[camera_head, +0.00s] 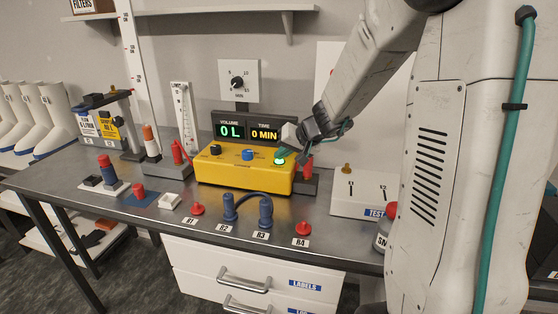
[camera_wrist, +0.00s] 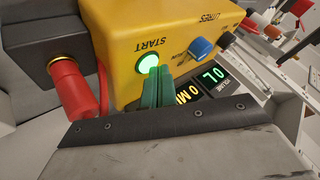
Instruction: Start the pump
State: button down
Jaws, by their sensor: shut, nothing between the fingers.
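The yellow pump box (camera_head: 225,173) stands on the grey bench, and its face fills the upper part of the wrist view (camera_wrist: 115,25). Its round start button (camera_head: 279,161) glows green; in the wrist view the lit button (camera_wrist: 148,63) sits below the word START. The display (camera_head: 248,131) behind the box reads 0 L and 0 MIN. My gripper (camera_wrist: 153,75) is shut and empty, its green fingertips right at the button's edge. I cannot tell whether they touch it. In the head view my gripper (camera_head: 284,154) is partly hidden behind my wrist.
A blue knob (camera_head: 248,155) and a black knob (camera_head: 215,150) are also on the box. Blue plugs joined by a hose (camera_head: 229,208) and red plugs (camera_head: 197,209) line the bench front. A red-capped fitting (camera_wrist: 73,90) is close beside my fingers.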

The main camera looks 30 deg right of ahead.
aim_at(282, 162)
jog(key=shift+r, duration=0.8)
jog(key=shift+r, duration=0.1)
jog(key=shift+r, duration=2.4)
jog(key=shift+m+g+y, duration=0.3)
jog(key=shift+g+y, duration=0.2)
jog(key=shift+g, duration=0.4)
jog(key=s+a+f, duration=0.2)
jog(key=s, duration=0.1)
jog(key=shift+s+a, duration=0.1)
jog(key=shift+s, duration=0.1)
jog(key=s+a+r+n+g+h, duration=0.1)
jog(key=s+a, duration=0.2)
jog(key=s, duration=0.7)
jog(key=s+a+n+g+h, duration=0.1)
jog(key=s+a, duration=0.3)
jog(key=s, duration=0.6)
jog(key=s+a+r+n+g+h, duration=0.1)
jog(key=s+a+n+g+h, duration=0.1)
jog(key=s, duration=0.9)
jog(key=shift+a+r+n+g, duration=0.3)
jog(key=shift+a+n+g, duration=0.4)
jog(key=shift+a, duration=0.2)
